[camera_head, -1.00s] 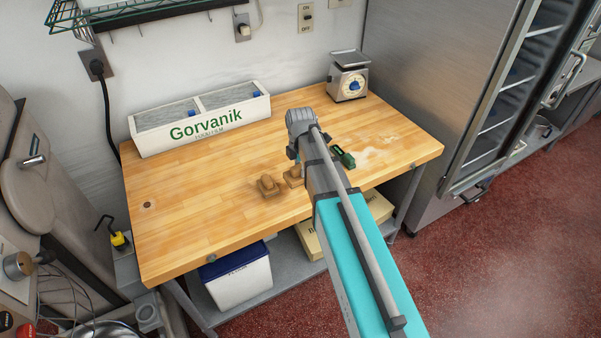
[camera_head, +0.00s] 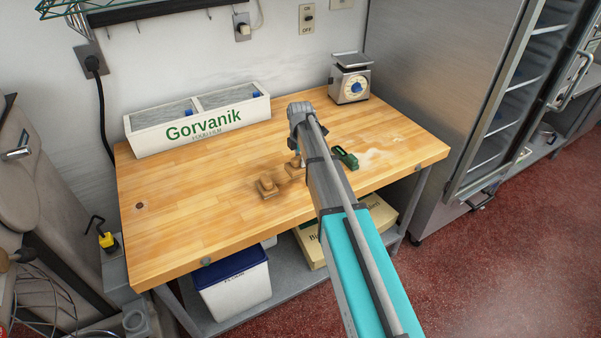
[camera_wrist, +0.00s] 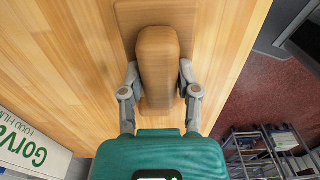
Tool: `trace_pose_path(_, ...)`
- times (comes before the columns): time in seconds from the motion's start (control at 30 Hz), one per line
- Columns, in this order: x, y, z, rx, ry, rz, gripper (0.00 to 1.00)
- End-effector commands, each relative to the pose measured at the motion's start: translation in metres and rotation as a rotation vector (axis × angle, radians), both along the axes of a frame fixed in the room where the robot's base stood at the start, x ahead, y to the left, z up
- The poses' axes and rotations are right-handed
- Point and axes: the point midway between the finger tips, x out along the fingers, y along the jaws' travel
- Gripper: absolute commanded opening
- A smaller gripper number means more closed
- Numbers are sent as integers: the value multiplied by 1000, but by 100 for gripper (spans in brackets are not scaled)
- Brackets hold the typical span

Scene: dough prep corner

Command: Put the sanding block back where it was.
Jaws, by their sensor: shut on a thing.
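A brown wooden sanding block (camera_wrist: 158,62), with a rounded grip on a flat base, is between my gripper's fingers (camera_wrist: 158,85) in the wrist view. The fingers are shut on the grip from both sides. In the head view the held block (camera_head: 295,164) is at or just above the worktop, largely beside my arm; whether it touches the wood is unclear.
The wooden worktop (camera_head: 190,215) is clear at the left and front. A green tool (camera_head: 346,157) lies right of my arm, near white dust. A white Gorvanik film box (camera_head: 198,131) stands along the wall, and a scale (camera_head: 349,82) at the back right.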

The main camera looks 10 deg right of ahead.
Motion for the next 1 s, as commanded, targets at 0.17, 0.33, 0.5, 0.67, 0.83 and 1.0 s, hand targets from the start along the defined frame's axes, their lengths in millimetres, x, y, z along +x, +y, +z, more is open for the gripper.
trace_pose_path(0.17, 9, -3, -12, 0, 0, -1, 0)
trace_pose_path(0.33, 10, -3, -12, 0, 0, -1, 0)
trace_pose_path(0.5, 10, -3, -12, 0, 0, -1, 0)
trace_pose_path(0.67, 12, -3, -14, 0, 0, -1, 0)
trace_pose_path(0.83, 19, -4, -25, 0, 0, -1, 0)
trace_pose_path(1.0, 18, -4, -40, 0, 0, -1, 0)
